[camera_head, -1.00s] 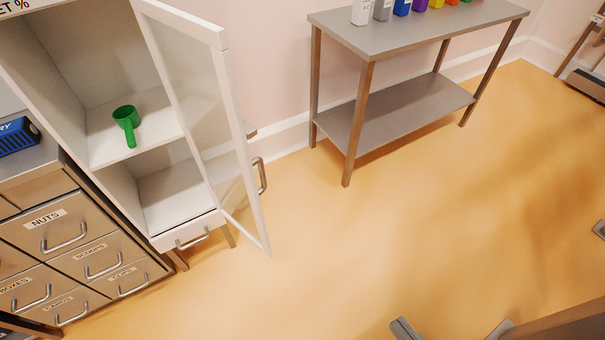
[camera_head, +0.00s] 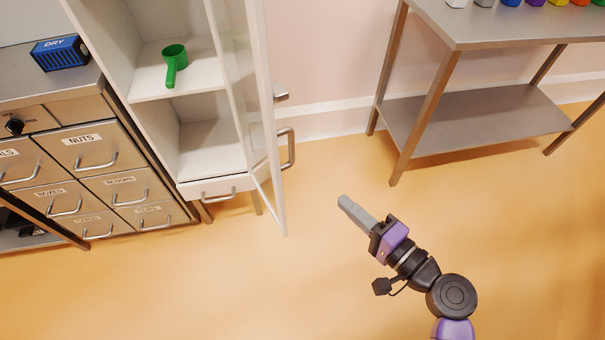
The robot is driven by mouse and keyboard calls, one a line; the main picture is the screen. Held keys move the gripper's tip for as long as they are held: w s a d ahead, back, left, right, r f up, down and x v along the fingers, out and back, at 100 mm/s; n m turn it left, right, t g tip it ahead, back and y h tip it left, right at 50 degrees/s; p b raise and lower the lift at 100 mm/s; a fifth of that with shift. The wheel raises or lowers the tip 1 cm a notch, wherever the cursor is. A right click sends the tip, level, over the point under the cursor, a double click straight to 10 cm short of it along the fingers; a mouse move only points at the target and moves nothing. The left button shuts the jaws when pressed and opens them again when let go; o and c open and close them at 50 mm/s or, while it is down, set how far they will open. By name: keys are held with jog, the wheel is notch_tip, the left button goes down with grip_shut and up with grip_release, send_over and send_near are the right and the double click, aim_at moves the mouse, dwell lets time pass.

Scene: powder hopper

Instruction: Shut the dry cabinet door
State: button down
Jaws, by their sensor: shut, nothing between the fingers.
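The dry cabinet (camera_head: 187,149) is white and stands at the upper left with its front open. Its glazed, white-framed door (camera_head: 264,120) is swung outward, seen nearly edge-on, on the right side of the opening. A metal bar handle (camera_head: 289,149) is on the door's right-hand face. My gripper (camera_head: 342,202) is to the right of the door's lower end, apart from it, pointing to the upper left. Its fingers are together and empty. A green scoop (camera_head: 174,62) lies on a shelf inside the cabinet.
A steel drawer unit (camera_head: 108,163) stands left of the cabinet, with a blue DRY box (camera_head: 60,52) on top. A steel table (camera_head: 490,22) with several coloured containers is at the upper right. The orange floor around my gripper is clear.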

jog(key=w+a+r+y, duration=0.1)
jog(key=w+a, duration=0.5)
jog(key=a, duration=0.6)
jog(key=shift+a+r+y+p, duration=0.15)
jog(key=shift+r+y+p, duration=0.25)
jog(key=shift+r, duration=0.5)
jog(key=shift+a, duration=0.1)
